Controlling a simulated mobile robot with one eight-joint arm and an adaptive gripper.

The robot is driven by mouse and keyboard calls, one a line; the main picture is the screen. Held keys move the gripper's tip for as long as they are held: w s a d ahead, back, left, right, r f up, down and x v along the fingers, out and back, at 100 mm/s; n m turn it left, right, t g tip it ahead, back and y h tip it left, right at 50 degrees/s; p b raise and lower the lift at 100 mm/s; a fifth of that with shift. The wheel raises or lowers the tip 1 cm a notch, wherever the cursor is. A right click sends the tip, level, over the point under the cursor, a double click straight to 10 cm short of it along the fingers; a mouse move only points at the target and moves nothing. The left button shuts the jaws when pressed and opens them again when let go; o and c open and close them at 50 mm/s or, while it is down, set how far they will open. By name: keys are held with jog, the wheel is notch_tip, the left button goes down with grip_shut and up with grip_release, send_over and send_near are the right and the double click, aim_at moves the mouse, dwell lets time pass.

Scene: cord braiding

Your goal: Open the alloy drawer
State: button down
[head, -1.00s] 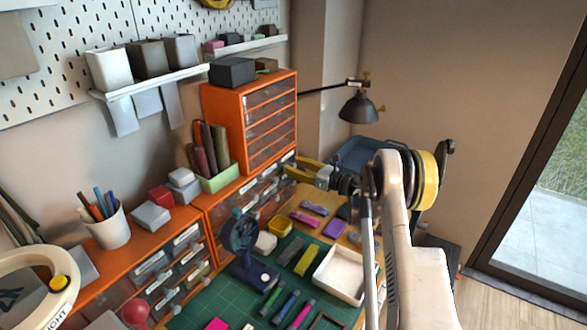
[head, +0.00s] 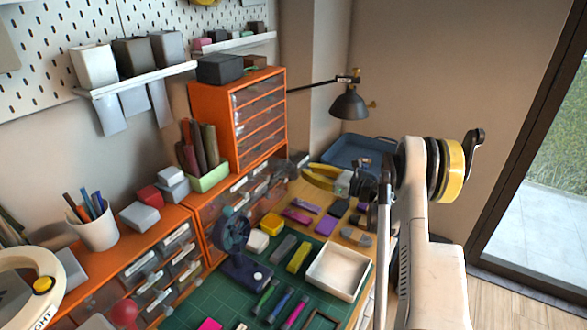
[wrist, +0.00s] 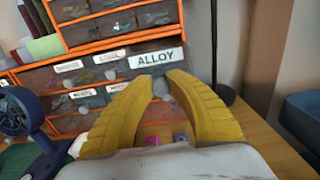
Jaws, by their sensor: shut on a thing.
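The alloy drawer (wrist: 141,68) is at the upper right of the lower orange cabinet in the wrist view, with a large white ALLOY label. It looks nearer than the neighbouring drawer fronts, standing out from the cabinet. My gripper (wrist: 162,82) has its yellow fingers closed around the pale round knob (wrist: 160,89) below the label. In the head view, my gripper (head: 307,174) is at the right end of the lower cabinet (head: 202,237), its fingers pointing left. The drawer's inside is not visible.
Other labelled drawers (wrist: 68,66) are beside and below. A blue fan (head: 240,260) stands on the green mat (head: 208,297). A black lamp (head: 350,104) stands behind.

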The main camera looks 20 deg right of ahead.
jog(key=shift+v, duration=0.75)
jog(key=c, duration=1.3)
grip_release()
jog(key=v, duration=1.2)
jog(key=shift+f, duration=0.1)
